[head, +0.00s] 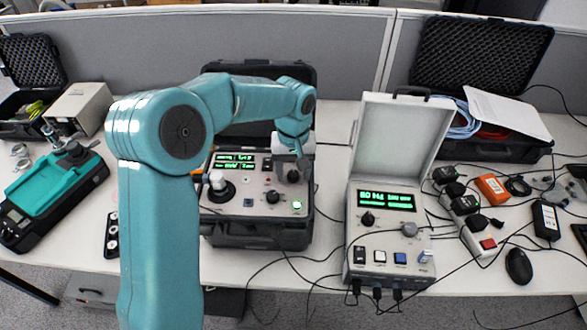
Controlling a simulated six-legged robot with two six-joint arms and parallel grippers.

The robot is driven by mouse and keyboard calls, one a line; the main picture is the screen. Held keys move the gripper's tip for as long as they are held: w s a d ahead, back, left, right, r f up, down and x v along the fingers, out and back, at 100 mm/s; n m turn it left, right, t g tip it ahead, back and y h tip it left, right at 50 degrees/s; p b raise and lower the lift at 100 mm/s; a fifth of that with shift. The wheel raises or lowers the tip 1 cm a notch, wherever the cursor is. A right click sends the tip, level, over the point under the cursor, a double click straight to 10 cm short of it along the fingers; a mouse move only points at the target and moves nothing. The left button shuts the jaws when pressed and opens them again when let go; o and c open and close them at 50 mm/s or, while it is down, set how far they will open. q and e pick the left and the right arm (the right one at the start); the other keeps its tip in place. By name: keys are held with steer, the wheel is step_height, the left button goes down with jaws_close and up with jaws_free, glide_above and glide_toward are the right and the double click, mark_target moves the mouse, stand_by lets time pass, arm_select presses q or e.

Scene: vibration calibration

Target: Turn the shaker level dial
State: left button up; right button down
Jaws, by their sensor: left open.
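A portable shaker unit (236,207) sits in an open black case left of the table's middle. Its grey panel has two green displays (233,161), a round shaker head (217,183) at the left, a black dial (272,197) near the front and a lit green button (297,205). I cannot read which dial is the level dial. My left gripper (287,174) is open and points down over the right side of this panel. It hides part of the panel there, and contact cannot be told. My right gripper is not in view.
A grey instrument (377,257) with an open lid, green display and knobs stands to the right. Cables run along the table's front. A power strip (470,225), mouse (519,266) and open black case (480,65) lie farther right. A teal device (50,190) stands at left.

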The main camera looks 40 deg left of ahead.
arm_select(q)
steer(key=c, duration=1.1)
steer(key=shift+o, duration=0.2)
